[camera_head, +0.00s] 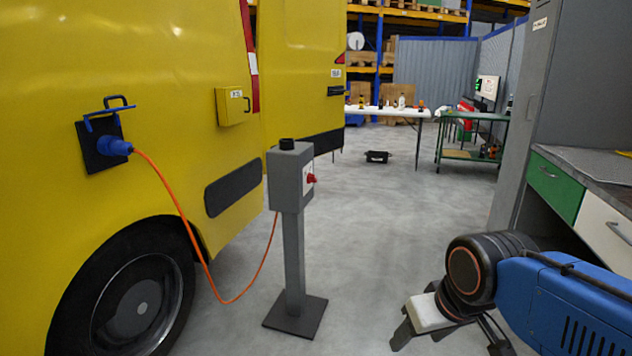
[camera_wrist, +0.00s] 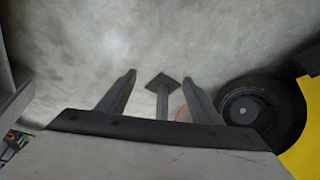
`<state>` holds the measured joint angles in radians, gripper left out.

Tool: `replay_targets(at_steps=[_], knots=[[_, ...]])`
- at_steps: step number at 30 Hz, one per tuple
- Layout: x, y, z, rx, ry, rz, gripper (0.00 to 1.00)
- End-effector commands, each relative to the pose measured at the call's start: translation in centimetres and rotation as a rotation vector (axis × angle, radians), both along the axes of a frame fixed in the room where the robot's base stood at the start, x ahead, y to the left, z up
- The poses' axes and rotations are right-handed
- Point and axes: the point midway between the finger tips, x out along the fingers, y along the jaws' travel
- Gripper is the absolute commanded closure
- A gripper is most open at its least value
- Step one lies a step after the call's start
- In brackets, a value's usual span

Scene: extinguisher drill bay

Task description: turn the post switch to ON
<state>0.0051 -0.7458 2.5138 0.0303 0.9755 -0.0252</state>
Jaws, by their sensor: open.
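The grey post (camera_head: 294,262) stands upright on a dark square base plate on the floor. A grey box (camera_head: 284,180) tops it, with a red switch knob (camera_head: 311,179) on its right-hand face. I cannot read the switch's position. My gripper (camera_head: 445,344) is at the lower right of the head view, to the right of the post and apart from it. In the wrist view my gripper (camera_wrist: 158,90) has its two fingers spread with nothing between them. The post's base (camera_wrist: 164,81) shows beyond them; the switch is not discernible there.
A yellow van (camera_head: 190,80) fills the left, with an orange cable (camera_head: 190,230) running from its blue plug (camera_head: 117,147) to the post. A workbench (camera_head: 585,162) stands at the right. Tables (camera_head: 398,111) and a black tray (camera_head: 377,157) are further back.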

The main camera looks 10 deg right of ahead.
Motion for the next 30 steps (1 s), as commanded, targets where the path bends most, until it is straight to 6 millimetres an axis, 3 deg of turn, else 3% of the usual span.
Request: replay_targets(at_steps=[14,30], knots=[[10.9,3.9,4.9,0.227,0.111,0.099,0.41],[27.2,5.8,8.6,0.533,0.108,0.23,0.41]])
